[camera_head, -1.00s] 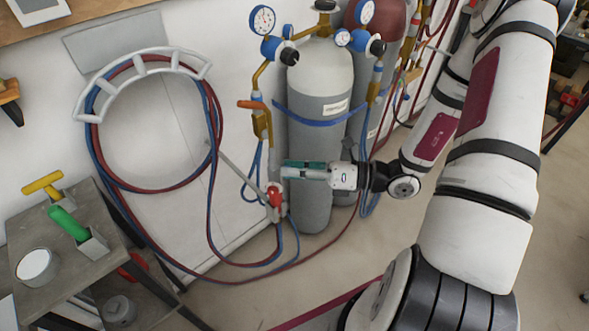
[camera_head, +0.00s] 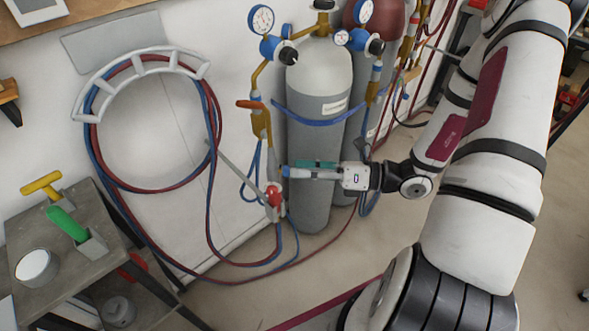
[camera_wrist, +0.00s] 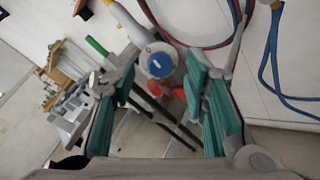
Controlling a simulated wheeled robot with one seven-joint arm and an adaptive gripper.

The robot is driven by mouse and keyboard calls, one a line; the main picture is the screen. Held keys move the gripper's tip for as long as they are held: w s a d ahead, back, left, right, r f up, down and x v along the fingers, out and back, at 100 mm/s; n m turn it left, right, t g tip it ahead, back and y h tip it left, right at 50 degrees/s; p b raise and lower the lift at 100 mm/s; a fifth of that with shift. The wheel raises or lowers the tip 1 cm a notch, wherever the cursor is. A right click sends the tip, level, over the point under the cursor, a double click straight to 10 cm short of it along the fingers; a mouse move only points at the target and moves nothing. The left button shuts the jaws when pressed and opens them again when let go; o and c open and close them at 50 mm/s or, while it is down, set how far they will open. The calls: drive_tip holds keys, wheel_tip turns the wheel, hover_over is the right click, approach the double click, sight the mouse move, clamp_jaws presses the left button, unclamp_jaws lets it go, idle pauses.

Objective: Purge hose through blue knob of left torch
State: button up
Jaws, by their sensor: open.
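The left torch (camera_head: 268,165) stands upright by the wall, left of the grey cylinder, with a red knob (camera_head: 273,195) low on its body. In the wrist view its blue knob (camera_wrist: 158,64), round with a pale centre, faces the camera. The red knob (camera_wrist: 176,94) shows just below it. My gripper (camera_head: 288,171) reaches in from the right at the torch, in front of the grey cylinder. Its teal-padded fingers (camera_wrist: 163,72) are open on either side of the blue knob in the wrist picture. Contact with the knob cannot be told. The blue knob is not clear in the head view.
Red and blue hoses hang on a wall rack (camera_head: 140,58) at the left and loop down near the torch. The grey cylinder (camera_head: 318,95) stands close behind my gripper. A grey bench (camera_head: 85,265) with yellow and green handles is at the lower left. Floor is clear at lower middle.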

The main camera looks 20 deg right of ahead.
drive_tip(key=v, duration=0.9)
drive_tip(key=shift+s+d, duration=0.1)
drive_tip(key=s+a+r+n+g+h, duration=0.6)
drive_tip(key=a+r+n+g, duration=0.45)
drive_tip(key=n, duration=0.75)
drive_tip(key=s+r+n+t+h, duration=0.5)
drive_tip(key=r+n+h, duration=0.3)
drive_tip(key=r+n, duration=0.3)
drive_tip(key=shift+s+n, duration=0.2)
drive_tip(key=shift+n, duration=1.5)
drive_tip(key=shift+d, duration=0.1)
